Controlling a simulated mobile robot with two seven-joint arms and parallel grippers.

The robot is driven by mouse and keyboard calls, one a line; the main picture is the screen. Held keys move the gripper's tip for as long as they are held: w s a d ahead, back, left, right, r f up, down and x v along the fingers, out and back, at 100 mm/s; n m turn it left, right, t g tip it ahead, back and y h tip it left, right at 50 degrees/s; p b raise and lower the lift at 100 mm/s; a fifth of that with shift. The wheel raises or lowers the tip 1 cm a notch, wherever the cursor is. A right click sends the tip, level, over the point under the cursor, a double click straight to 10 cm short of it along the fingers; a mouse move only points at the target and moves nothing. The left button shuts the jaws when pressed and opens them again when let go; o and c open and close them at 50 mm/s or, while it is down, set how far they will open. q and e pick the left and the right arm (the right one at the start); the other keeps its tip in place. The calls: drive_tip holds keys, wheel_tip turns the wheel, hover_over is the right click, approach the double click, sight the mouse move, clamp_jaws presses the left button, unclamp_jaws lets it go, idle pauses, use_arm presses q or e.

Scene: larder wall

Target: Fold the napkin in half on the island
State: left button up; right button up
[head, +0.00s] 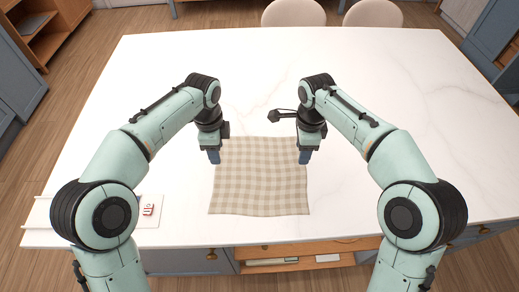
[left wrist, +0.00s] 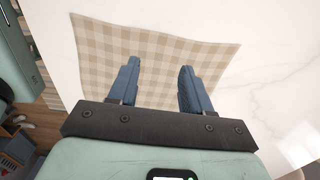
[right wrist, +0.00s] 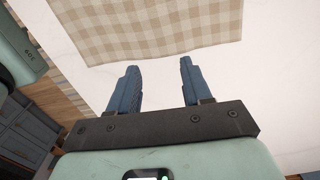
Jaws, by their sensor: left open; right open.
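The napkin (head: 260,180) is a beige and cream checked cloth lying flat and spread out on the white marble island (head: 380,85), near its front edge. It also shows in the left wrist view (left wrist: 150,50) and the right wrist view (right wrist: 150,28). My left gripper (head: 214,158) is open and empty at the napkin's left edge, towards its far corner; in its wrist view the fingers overlap the cloth. My right gripper (head: 304,158) is open and empty at the right edge; in its wrist view the fingertips point at the cloth's edge. I cannot tell whether either touches the cloth.
A white tray or board (head: 170,212) with a small red and white item (head: 148,209) lies at the island's front left, partly behind my left arm. An open wooden shelf or drawer (head: 310,251) is below the front edge. Two beige chairs (head: 294,13) stand behind. The island's far part is clear.

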sight(221, 172)
use_arm(q)
drive_tip(key=shift+s+f, duration=0.15)
drive_tip(key=shift+f, duration=1.8)
drive_tip(key=shift+s+f, duration=0.15)
drive_tip(key=shift+f, duration=1.8)
use_arm(e)
drive_tip(key=shift+s+f, duration=0.15)
drive_tip(key=shift+f, duration=1.8)
drive_tip(key=shift+s+f, duration=0.15)
drive_tip(key=shift+f, duration=1.75)
use_arm(q)
drive_tip(key=shift+f, duration=0.1)
use_arm(e)
drive_tip(key=shift+f, duration=0.1)
use_arm(q)
drive_tip(key=shift+f, duration=0.15)
drive_tip(key=shift+c, duration=0.2)
use_arm(e)
drive_tip(key=shift+f, duration=0.15)
drive_tip(key=shift+c, duration=0.2)
use_arm(q)
drive_tip(key=shift+s, duration=0.15)
drive_tip(key=c, duration=0.5)
use_arm(e)
drive_tip(key=shift+s, duration=0.15)
drive_tip(key=c, duration=0.5)
use_arm(q)
clamp_jaws()
use_arm(e)
clamp_jaws()
